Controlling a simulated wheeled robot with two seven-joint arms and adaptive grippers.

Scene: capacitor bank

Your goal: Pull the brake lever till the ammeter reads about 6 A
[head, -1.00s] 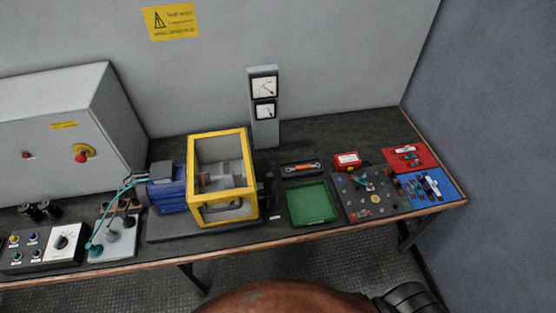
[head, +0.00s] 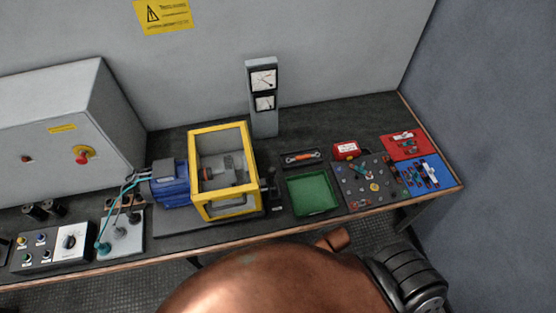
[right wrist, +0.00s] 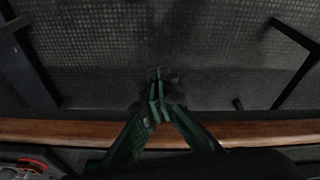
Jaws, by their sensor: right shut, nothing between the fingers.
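The brake lever is probably the small dark upright part (head: 272,188) right of the yellow guard cage; its shape is hard to make out. The meter post (head: 264,110) stands at the back of the bench with two white dials, an upper one (head: 263,80) and a lower one (head: 265,103). Their readings are too small to tell. My right gripper (right wrist: 158,85) shows in the right wrist view, its green fingers shut and empty, over the bench's wooden front edge (right wrist: 60,131). In the head view my arm covers the lower middle and no fingers show. My left gripper is not in view.
A yellow guard cage (head: 250,170) and blue motor (head: 169,184) stand mid-bench. Right of them are a green tray (head: 312,194), a dark component board (head: 350,196), and red (head: 405,142) and blue (head: 414,182) mats. A terminal panel (head: 50,249) lies at the left.

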